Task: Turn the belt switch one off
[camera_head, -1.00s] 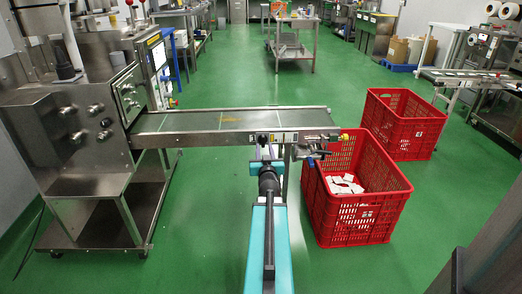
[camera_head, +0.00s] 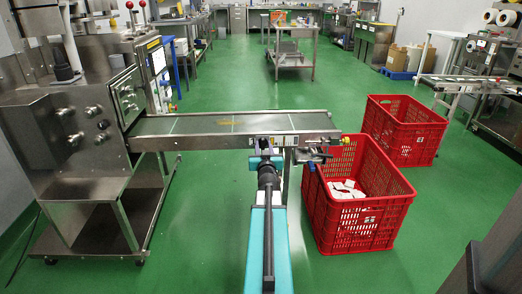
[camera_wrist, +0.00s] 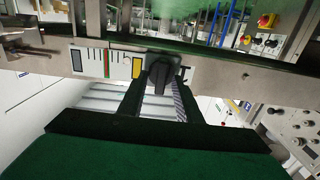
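The black switch knob (camera_wrist: 160,76), which I take to be belt switch one, sits on the metal side panel of the conveyor in the wrist view, beside coloured labels. My gripper (camera_wrist: 160,92) has its two dark fingers spread, one on each side of the knob. Whether they touch it I cannot tell. In the head view my gripper (camera_head: 267,153) is at the near side of the conveyor (camera_head: 205,140), close to its right end. There my arm hides the knob.
A red crate (camera_head: 350,228) with white packets stands at the belt's right end. Another red crate (camera_head: 405,135) is behind it. A steel machine (camera_head: 75,150) stands at the left. Green floor is free beyond the belt.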

